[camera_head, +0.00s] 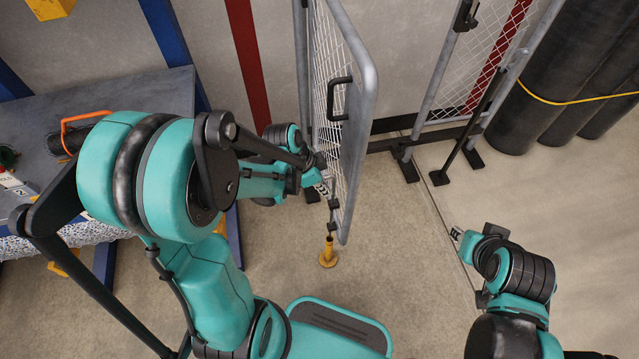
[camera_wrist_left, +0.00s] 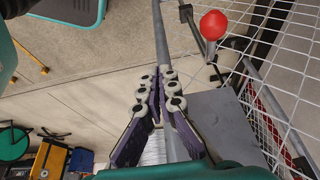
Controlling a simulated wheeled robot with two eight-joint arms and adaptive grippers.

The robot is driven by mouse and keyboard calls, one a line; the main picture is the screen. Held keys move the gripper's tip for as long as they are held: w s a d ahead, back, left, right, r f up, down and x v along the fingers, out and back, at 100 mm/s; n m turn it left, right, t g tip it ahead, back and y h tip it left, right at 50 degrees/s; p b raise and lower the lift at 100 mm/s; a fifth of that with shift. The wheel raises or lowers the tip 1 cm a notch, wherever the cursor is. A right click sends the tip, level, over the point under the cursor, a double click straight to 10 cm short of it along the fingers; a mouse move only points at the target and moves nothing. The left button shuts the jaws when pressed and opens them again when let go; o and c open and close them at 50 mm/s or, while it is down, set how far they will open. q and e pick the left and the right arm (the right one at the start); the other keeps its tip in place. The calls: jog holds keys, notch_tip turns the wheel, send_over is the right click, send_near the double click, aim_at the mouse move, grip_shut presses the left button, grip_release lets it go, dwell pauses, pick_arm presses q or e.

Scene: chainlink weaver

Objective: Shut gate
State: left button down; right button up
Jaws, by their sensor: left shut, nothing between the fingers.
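The gate (camera_head: 362,75) is a chain-link panel in a grey tube frame. It stands open, swung out from the fence line toward me, with a black handle (camera_head: 340,98) on its face. My left gripper (camera_head: 325,186) is at the lower part of the gate, by its mesh. In the left wrist view the left gripper's fingers (camera_wrist_left: 165,88) are shut with nothing between them. A grey tube (camera_wrist_left: 160,35) runs behind them, and the mesh (camera_wrist_left: 292,75) is to the right. Whether they touch the gate I cannot tell. My right gripper (camera_head: 458,236) is low at right, away from the gate; its jaws are too small to read.
A fixed fence panel (camera_head: 440,80) with black feet stands right of the gate. A yellow floor post (camera_head: 327,252) is below the gate's near end. Dark rolls (camera_head: 575,75) stand at far right. A workbench (camera_head: 130,85) is at left. A red ball knob (camera_wrist_left: 213,25) shows in the wrist view.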

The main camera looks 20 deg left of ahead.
pick_arm(q)
jog(key=shift+w+d+f+b, duration=0.35)
jog(key=shift+w+d, duration=0.3)
jog(key=shift+d, duration=0.35)
jog(key=shift+w+d+f+b, duration=0.2)
jog(key=shift+w+d+f, duration=0.35)
jog(key=shift+d, duration=0.4)
jog(key=shift+w+r, duration=0.1)
